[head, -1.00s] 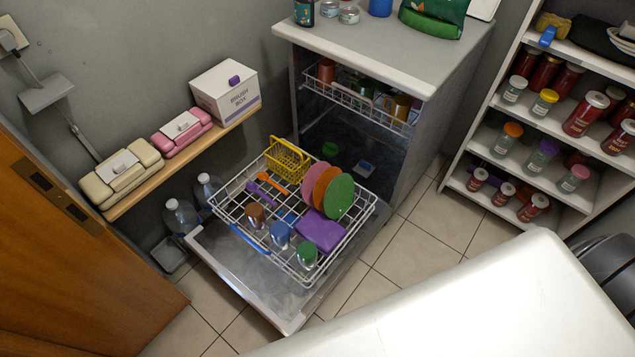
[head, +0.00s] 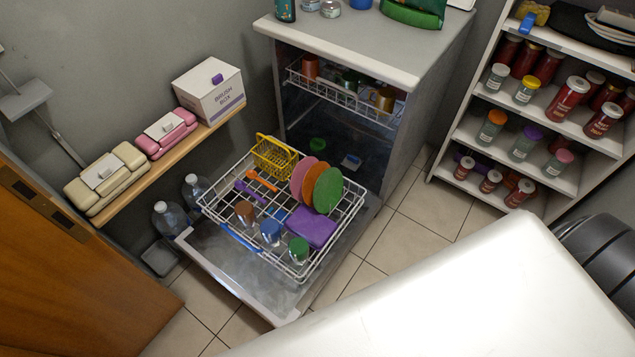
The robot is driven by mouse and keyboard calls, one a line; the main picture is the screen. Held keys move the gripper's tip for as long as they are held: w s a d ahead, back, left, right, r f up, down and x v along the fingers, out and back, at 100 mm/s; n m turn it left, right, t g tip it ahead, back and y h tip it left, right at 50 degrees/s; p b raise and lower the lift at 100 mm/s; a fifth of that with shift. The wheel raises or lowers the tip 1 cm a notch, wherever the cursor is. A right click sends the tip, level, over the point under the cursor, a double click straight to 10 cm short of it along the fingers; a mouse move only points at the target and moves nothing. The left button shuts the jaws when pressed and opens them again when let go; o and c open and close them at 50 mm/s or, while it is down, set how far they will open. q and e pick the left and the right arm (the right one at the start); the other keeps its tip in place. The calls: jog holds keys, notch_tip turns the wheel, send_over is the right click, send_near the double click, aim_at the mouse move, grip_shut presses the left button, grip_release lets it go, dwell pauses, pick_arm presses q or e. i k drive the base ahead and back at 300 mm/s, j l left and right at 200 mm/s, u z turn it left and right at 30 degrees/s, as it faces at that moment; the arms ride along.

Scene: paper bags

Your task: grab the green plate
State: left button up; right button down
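The green plate (head: 328,190) stands upright in the pulled-out lower rack (head: 343,225) of the open dishwasher. It is the rightmost of a row of plates, with an orange plate (head: 311,183) and a pink plate (head: 299,176) close beside it on its left. A purple folded-looking item (head: 311,227) lies in the rack just in front of the plates. Neither of my grippers shows in the head view.
The dishwasher door (head: 240,270) is folded down below the rack. A shelf unit with jars (head: 568,98) stands at right, a wall shelf with boxes (head: 208,92) at left. Tiled floor (head: 408,235) is clear right of the rack. A wooden door (head: 80,270) is at lower left.

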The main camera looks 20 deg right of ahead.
aim_at(328, 188)
jog(key=i+l+u, duration=0.1)
jog(key=l+u, duration=0.6)
jog(key=u, duration=0.15)
jog(key=i+l, duration=0.05)
